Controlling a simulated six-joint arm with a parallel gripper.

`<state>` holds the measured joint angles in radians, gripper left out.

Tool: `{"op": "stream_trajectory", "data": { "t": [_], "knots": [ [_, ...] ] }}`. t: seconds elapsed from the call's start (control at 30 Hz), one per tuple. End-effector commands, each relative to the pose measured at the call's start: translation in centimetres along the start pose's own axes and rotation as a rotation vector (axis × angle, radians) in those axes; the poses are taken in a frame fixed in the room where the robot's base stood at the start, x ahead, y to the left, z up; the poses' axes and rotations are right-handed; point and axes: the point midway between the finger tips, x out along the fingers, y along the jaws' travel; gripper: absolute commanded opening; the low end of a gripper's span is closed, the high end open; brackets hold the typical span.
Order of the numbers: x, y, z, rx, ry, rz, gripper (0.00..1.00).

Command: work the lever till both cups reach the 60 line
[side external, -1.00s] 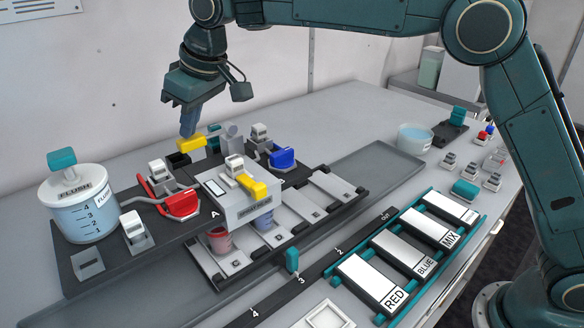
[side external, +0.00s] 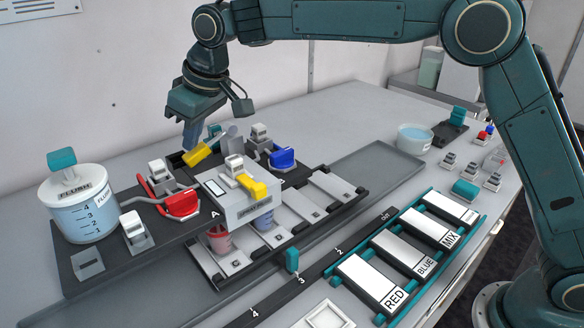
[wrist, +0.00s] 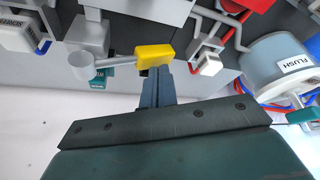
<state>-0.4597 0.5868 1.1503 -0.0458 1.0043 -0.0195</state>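The lever's yellow handle (side external: 198,154) is behind the grey dispenser box (side external: 238,205), tilted with its left end low. It also shows in the wrist view (wrist: 155,55), joined to a grey round pivot. My gripper (side external: 190,146) has its fingers together, with their tips at the handle; it holds nothing. In the wrist view the fingers (wrist: 158,82) meet the handle's edge. A cup with red liquid (side external: 220,240) and a cup with blue liquid (side external: 264,223) stand under the box. The box partly hides them, and I cannot read their lines or levels.
The clear FLUSH tank (side external: 80,215) stands at the left. Labelled white pads (side external: 375,283) lie at front right. The grey tray (side external: 375,165) behind is empty.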

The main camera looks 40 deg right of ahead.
Motion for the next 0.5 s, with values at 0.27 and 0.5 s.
{"op": "stream_trajectory", "data": {
  "t": [0.27, 0.5],
  "knots": [
    [-0.4, -0.1, -0.2, -0.001, -0.002, -0.001, 0.0],
    [-1.8, 0.0, -0.8, -0.001, -0.001, -0.001, 0.0]
  ]
}}
